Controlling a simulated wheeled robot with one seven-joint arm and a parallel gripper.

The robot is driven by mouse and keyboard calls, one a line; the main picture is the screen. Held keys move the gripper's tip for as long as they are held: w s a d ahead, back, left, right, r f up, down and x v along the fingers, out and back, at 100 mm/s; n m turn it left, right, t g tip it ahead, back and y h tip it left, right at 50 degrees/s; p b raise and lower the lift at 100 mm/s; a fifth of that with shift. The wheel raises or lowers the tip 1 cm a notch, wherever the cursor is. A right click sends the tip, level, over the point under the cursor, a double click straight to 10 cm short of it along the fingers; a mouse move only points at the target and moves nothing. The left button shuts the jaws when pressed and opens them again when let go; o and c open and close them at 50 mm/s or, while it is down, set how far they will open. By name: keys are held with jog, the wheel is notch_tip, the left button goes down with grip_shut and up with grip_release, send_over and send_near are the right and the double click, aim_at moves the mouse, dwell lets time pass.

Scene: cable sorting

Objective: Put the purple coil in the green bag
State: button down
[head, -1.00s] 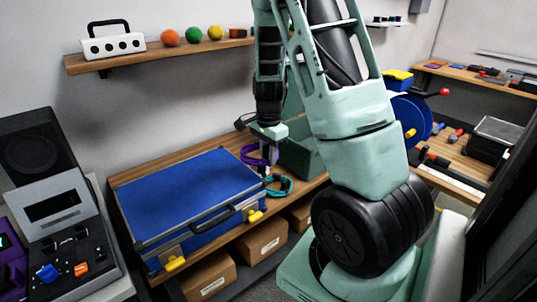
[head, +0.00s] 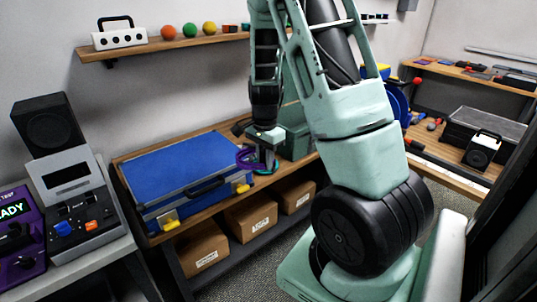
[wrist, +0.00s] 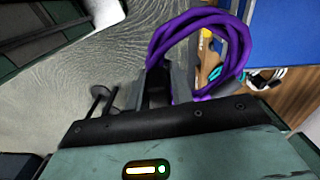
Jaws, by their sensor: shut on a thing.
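The purple coil (head: 244,159) hangs from my gripper (head: 264,160), beside the right end of the blue case. In the wrist view the purple coil (wrist: 205,18) loops out beyond the fingers of my gripper (wrist: 160,85), which are shut on it. A dark green container (head: 297,140), seemingly the green bag, stands on the bench right of my gripper, partly hidden by my arm. A dark green surface (wrist: 50,22) also shows at the upper left of the wrist view; I cannot tell its opening there.
The blue case (head: 185,168) with yellow latches covers much of the wooden bench. A teal coil (head: 266,171) lies partly hidden behind my gripper. Cardboard boxes (head: 250,217) sit on the shelf below. Consoles (head: 75,205) stand at the left.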

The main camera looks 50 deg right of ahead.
jog(key=w+a+f+n, duration=0.2)
jog(key=a+f+n, duration=0.4)
jog(key=a+n, duration=0.3)
jog(key=w+a+f+n, duration=0.2)
jog(key=a+f+n, duration=0.5)
jog(key=a+n, duration=0.3)
jog(key=shift+a+f, duration=0.25)
jog(key=shift+a, duration=0.95)
